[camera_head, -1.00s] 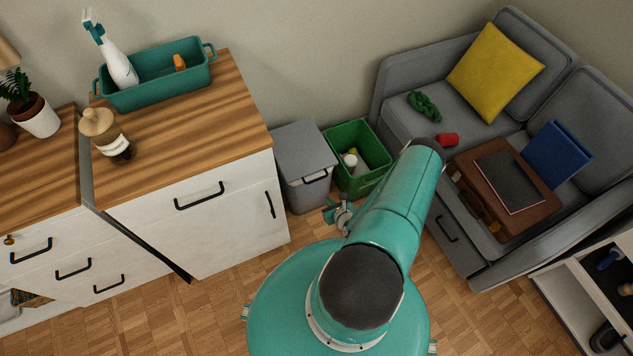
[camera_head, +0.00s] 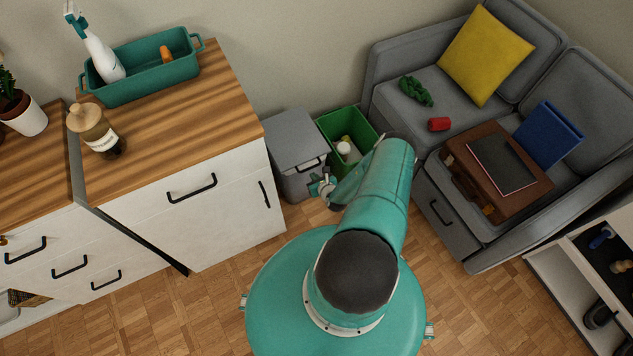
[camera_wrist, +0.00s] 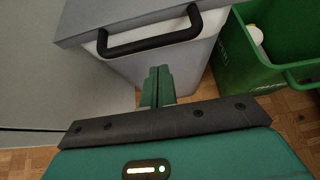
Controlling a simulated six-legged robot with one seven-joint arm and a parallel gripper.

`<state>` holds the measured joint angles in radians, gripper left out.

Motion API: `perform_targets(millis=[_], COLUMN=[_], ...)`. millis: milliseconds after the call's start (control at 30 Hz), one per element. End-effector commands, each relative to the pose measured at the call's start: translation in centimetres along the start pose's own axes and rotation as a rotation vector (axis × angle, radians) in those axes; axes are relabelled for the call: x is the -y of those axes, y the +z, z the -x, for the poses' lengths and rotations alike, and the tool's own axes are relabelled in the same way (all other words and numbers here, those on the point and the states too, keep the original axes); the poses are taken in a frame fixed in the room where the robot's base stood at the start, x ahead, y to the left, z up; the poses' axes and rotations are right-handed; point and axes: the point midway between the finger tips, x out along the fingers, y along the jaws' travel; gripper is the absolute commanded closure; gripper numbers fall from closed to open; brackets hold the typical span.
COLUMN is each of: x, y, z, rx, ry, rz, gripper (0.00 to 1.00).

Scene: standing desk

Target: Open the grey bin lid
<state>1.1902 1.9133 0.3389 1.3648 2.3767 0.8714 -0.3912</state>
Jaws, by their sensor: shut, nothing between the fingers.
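The grey bin (camera_head: 297,185) stands on the floor between the white cabinet and the green bin. Its grey lid (camera_head: 293,138) is closed, with a black handle (camera_head: 311,165) at the front edge. In the wrist view the lid (camera_wrist: 110,15) and its black handle (camera_wrist: 150,40) fill the upper middle. My gripper (camera_head: 318,184) is in front of the bin, just below the handle. In the wrist view my gripper's fingers (camera_wrist: 158,75) are together and empty. They point at the bin's front, below the handle. I cannot tell whether they touch the bin.
The open green bin (camera_head: 365,128) with a white bottle inside stands right beside the grey bin; it also shows in the wrist view (camera_wrist: 245,60). The white cabinet (camera_head: 225,215) is close on the left. The grey sofa (camera_head: 400,118) is at the right.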

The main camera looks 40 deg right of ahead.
Motion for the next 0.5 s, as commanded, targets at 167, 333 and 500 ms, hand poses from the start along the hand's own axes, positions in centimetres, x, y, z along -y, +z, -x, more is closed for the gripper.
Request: perform_targets(millis=[167, 333, 500], x=[0.0, -0.1, -0.1], y=[1.6, 2.1, 2.1], z=[0.6, 0.8, 0.8], rx=[0.0, -0.001, -0.001], ry=[0.001, 0.001, 0.001], rz=[0.0, -0.001, 0.0], gripper=[1.0, 1.0, 1.0])
